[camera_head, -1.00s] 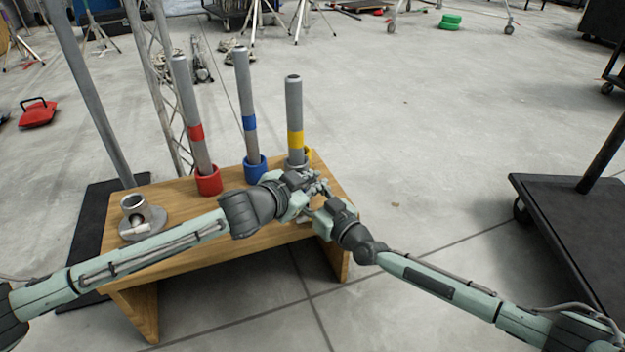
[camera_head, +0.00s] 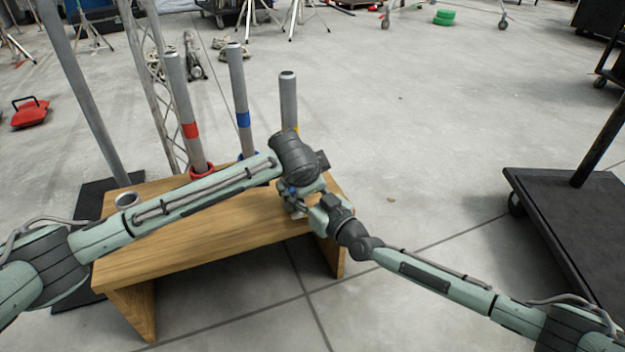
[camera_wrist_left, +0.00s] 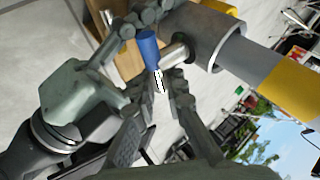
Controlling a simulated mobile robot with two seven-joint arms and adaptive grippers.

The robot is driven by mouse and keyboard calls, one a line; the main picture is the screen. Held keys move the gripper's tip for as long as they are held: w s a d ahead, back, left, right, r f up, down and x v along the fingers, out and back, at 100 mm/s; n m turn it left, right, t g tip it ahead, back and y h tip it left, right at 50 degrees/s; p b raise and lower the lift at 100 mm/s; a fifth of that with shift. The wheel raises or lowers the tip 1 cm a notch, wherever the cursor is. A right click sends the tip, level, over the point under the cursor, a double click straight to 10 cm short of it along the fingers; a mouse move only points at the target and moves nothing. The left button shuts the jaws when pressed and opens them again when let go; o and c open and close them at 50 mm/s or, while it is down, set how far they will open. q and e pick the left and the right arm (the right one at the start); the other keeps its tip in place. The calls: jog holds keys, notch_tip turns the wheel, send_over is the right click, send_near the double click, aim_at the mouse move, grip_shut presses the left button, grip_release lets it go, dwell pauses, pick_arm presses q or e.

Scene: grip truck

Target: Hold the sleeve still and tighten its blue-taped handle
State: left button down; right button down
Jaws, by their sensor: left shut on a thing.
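The grey sleeve (camera_wrist_left: 203,38) shows in the left wrist view around the foot of a grey pole. A short metal handle with blue tape (camera_wrist_left: 148,46) sticks out of its side. My left gripper (camera_wrist_left: 162,82) is shut on the handle, its fingers coming up from below. A small white piece shows between the fingers. In the head view my left gripper (camera_head: 292,196) points down at the bench's right end, and the sleeve is mostly hidden behind it. My right gripper (camera_head: 312,208) is right beside it, fingers close to the sleeve and handle; its grip is unclear.
The wooden bench (camera_head: 200,243) carries a red-banded pole (camera_head: 182,100), a blue-banded pole (camera_head: 238,90) and a yellow-banded pole (camera_head: 288,100). A metal collar (camera_head: 127,199) is partly behind my left arm. A black cart (camera_head: 570,225) stands right.

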jog(key=shift+a, duration=0.1)
dwell(0.3)
pick_arm(q)
jog(key=c, duration=1.8)
grip_release()
jog(key=shift+c, duration=0.2)
jog(key=v, duration=1.2)
pick_arm(e)
jog(key=c, duration=0.6)
grip_release()
